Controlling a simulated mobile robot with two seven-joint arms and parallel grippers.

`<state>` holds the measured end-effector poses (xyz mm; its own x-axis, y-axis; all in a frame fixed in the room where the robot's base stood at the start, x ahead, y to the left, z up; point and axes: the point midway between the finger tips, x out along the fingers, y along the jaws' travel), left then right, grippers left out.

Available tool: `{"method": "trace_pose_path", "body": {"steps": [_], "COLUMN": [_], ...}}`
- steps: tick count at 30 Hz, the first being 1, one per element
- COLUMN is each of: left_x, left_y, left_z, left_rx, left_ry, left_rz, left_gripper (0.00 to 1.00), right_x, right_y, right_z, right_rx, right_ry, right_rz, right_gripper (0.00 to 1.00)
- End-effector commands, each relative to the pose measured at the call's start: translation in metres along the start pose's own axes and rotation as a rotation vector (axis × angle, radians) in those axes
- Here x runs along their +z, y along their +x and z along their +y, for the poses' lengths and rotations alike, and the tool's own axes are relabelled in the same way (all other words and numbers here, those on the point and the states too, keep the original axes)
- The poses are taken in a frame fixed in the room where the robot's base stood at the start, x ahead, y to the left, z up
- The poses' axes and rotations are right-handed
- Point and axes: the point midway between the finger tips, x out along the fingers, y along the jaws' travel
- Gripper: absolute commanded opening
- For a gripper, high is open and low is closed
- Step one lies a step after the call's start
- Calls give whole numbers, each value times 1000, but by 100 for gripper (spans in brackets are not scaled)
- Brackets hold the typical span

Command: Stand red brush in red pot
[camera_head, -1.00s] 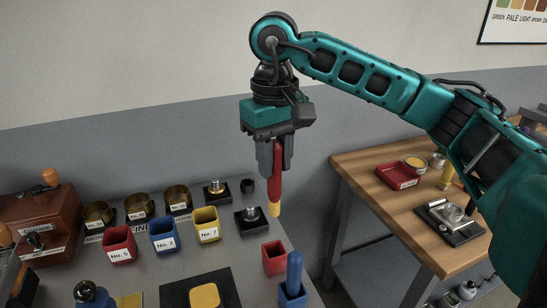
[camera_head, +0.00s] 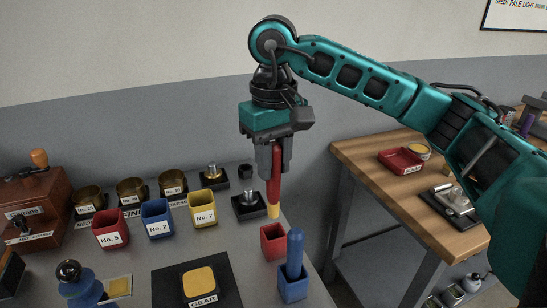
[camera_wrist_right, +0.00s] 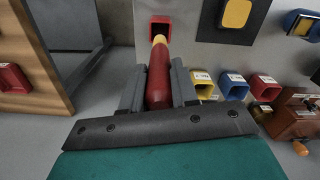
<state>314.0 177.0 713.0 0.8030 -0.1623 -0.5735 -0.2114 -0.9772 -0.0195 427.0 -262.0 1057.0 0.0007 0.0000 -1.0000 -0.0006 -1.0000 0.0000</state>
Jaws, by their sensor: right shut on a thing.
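My right gripper (camera_head: 273,160) is shut on the red brush (camera_head: 273,182), which hangs upright with its yellow tip down. In the head view the tip is just above the small red pot (camera_head: 273,242) near the bench's right edge. In the right wrist view the brush (camera_wrist_right: 158,85) lies between the two fingers (camera_wrist_right: 158,88), and its yellow tip points at the red pot (camera_wrist_right: 160,28), with its dark opening visible. The tip seems close to the pot's near rim; I cannot tell whether it is over the opening. My left gripper is not in view.
A blue pot (camera_head: 293,289) with a blue brush (camera_head: 295,252) standing in it is close in front of the red pot. Red No. 5 (camera_head: 110,230), blue No. 2 (camera_head: 157,219) and yellow No. 7 (camera_head: 202,208) cups stand to the left. A wooden table (camera_head: 375,160) is at right.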

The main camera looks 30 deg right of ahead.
Motion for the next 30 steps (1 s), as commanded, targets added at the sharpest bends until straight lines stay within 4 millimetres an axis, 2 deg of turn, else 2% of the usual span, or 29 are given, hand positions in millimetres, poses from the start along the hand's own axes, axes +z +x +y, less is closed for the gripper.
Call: {"method": "trace_pose_path", "body": {"steps": [15, 24, 30], "left_x": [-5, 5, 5], "left_y": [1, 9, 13], "left_z": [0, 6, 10], "left_rx": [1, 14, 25], "left_ry": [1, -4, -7], "left_rz": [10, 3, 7], "left_gripper": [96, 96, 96], "right_x": [0, 0, 0], "right_y": [0, 18, 30], "right_z": [0, 0, 0], "right_rx": [0, 0, 0], "right_ry": [0, 0, 0], "right_rz": [0, 0, 0], "right_gripper": [0, 0, 0]}}
